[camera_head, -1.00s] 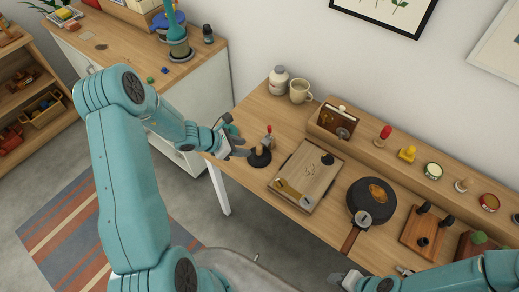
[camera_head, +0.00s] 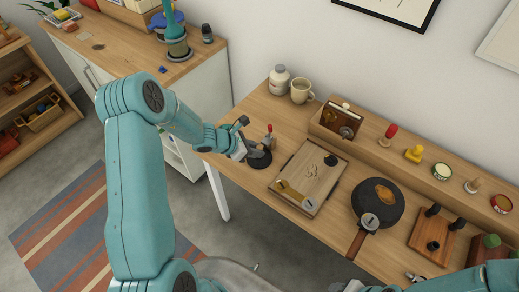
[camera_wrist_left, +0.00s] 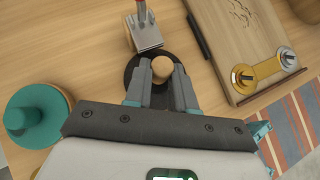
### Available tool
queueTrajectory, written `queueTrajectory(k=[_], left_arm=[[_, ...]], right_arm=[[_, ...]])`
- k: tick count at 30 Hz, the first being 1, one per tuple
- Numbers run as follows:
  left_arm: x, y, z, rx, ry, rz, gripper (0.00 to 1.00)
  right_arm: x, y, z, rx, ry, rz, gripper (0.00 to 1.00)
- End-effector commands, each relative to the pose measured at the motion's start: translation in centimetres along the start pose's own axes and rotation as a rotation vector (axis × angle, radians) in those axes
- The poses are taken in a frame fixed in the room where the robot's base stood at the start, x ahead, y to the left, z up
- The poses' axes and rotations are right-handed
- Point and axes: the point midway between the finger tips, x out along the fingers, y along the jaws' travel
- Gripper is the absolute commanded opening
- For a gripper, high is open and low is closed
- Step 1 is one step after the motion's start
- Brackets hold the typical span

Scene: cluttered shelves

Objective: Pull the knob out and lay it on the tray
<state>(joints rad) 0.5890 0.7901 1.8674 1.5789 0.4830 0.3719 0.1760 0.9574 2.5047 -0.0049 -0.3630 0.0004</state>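A round wooden knob (camera_wrist_left: 162,67) stands on a black disc (camera_wrist_left: 134,62) in the left wrist view. The disc also shows on the table in the head view (camera_head: 262,160). My left gripper (camera_wrist_left: 161,76) is at the disc, with one finger on each side of the knob. The fingers are apart; I see no clear grip on the knob. My right gripper is mostly cut off at the bottom of the head view (camera_head: 348,286).
A metal block with a red handle (camera_wrist_left: 143,32) stands close to the disc. A teal round piece (camera_wrist_left: 36,112) lies left of my gripper. A white jar (camera_head: 279,80) and mug (camera_head: 301,90) stand behind. A pan (camera_head: 385,194) is right of the tray.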

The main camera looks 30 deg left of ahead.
Motion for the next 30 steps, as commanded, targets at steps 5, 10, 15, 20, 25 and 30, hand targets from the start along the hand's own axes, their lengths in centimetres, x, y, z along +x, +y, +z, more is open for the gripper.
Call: queueTrajectory(k=[5,10,15,20,25,30], left_arm=[[0.0,0.0,0.0,0.000,0.000,0.000,0.00],[-0.1,0.0,0.1,0.000,0.001,0.000,0.00],[-0.3,0.0,0.2,0.000,0.001,0.000,0.00],[-0.8,0.0,0.9,0.000,0.000,0.000,0.00],[-1.5,0.0,1.6,0.000,0.000,0.000,0.00],[-2.1,0.0,2.3,0.000,0.000,0.000,0.00]], right_arm=[[0.0,0.0,0.0,0.000,0.000,0.000,0.43],[-0.1,0.0,0.0,0.000,0.000,0.000,0.43],[-0.2,-0.1,0.0,0.000,0.000,0.000,0.43],[-0.8,-0.3,0.0,0.000,0.000,0.000,0.43],[-1.4,-0.5,0.0,0.000,0.000,0.000,0.43],[-2.0,-0.7,0.1,0.000,0.000,0.000,0.43]])
